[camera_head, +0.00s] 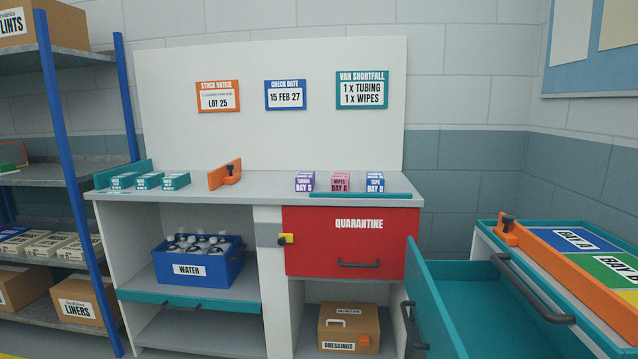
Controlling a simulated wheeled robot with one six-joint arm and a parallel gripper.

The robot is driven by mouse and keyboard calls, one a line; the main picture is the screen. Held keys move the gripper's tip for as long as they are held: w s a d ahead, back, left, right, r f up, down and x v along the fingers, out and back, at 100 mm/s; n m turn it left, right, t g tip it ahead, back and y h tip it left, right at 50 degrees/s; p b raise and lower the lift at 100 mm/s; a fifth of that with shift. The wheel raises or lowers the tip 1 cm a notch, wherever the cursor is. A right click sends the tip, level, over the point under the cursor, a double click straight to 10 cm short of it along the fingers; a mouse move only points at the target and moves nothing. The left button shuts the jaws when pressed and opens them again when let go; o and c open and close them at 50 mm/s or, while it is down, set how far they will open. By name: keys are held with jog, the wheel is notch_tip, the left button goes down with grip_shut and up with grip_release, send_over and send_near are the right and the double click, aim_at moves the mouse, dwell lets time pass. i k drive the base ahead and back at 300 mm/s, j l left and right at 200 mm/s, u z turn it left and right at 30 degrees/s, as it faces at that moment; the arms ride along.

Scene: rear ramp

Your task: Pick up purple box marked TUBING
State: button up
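The purple box marked TUBING (305,181) stands on the grey counter (265,188), towards its right half. Its front label also reads BAY C. It is the leftmost of three small boxes in a row, with gaps between them. A pink box marked WIPES, BAY A (340,181), stands to its right. A blue box that seems to read TAPE (375,182) stands further right. My gripper does not show in this view.
A teal strip (360,195) lies in front of the boxes. An orange divider (225,174) and several teal boxes (149,181) are to the left. A white backboard (265,140) rises behind. Below is a red QUARANTINE drawer (345,245). A teal open drawer (490,300) juts out at right.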

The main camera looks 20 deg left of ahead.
aim_at(305, 181)
jog(key=i+j+u, duration=0.1)
jog(key=i+j, duration=0.2)
jog(key=i, duration=0.2)
jog(key=i+j+u, duration=0.15)
jog(key=i, duration=0.35)
jog(key=i+j+u, duration=0.1)
jog(key=i+j, duration=0.2)
jog(key=i, duration=0.25)
jog(key=i+j+u, duration=0.15)
jog(key=i, duration=0.35)
